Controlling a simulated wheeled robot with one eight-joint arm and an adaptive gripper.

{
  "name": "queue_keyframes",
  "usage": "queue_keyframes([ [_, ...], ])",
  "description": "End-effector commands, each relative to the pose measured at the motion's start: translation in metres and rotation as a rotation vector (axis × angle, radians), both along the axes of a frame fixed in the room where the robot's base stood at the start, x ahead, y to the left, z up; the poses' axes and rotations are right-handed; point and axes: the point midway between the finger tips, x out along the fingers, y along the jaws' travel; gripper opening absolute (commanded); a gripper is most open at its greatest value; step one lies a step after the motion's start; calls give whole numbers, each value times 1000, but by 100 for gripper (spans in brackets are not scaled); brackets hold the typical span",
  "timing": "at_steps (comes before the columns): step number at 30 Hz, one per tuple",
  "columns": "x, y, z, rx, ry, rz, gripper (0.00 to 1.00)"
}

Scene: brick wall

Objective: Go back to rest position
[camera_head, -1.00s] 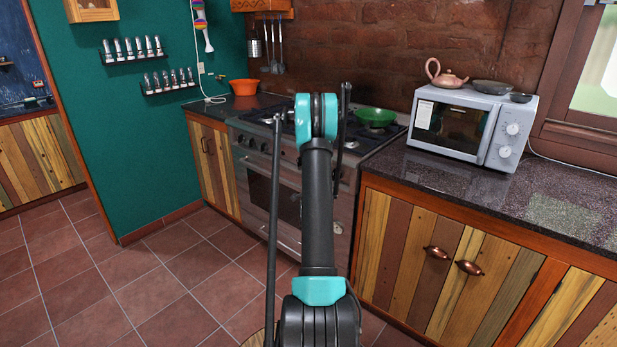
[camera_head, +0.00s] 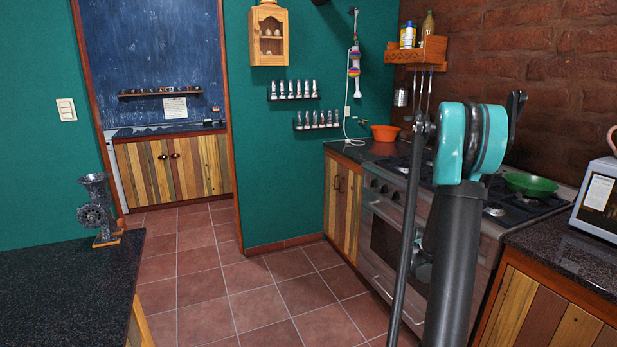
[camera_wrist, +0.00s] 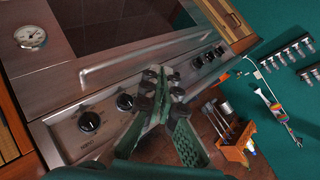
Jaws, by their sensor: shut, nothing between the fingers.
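My gripper (camera_wrist: 164,84) shows in the wrist view, its two fingers brought together with nothing between them. It is in front of the stove's control panel (camera_wrist: 65,140), with black knobs and a long handle around it in the picture; I cannot tell the exact gap. In the head view my raised arm stands at the right, in front of the stove (camera_head: 385,235), and the gripper is mostly hidden behind it.
A dark counter with a metal grinder (camera_head: 98,212) is at the lower left. A green bowl (camera_head: 530,184) sits on the stove. A white microwave (camera_head: 600,203) stands at the right edge. An orange bowl (camera_head: 384,133) is on the back counter. The tiled floor (camera_head: 240,290) is clear.

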Motion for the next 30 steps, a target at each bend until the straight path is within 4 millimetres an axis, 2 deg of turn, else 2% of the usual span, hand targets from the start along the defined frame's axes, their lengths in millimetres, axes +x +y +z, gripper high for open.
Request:
queue_keyframes([
  [1, -14, 18, 7, -26, 39, 43, 0],
  [6, -64, 69, 18, -119, 171, 190, 0],
  [11, -119, 110, 22, -207, 290, 338, 0],
  [15, -172, 141, 21, -284, 389, 471, 0],
  [24, -294, 188, 2, -437, 579, 768, 0],
  [27, -326, 196, -5, -475, 625, 848, 0],
  [30, -348, 200, -12, -501, 658, 906, 0],
])
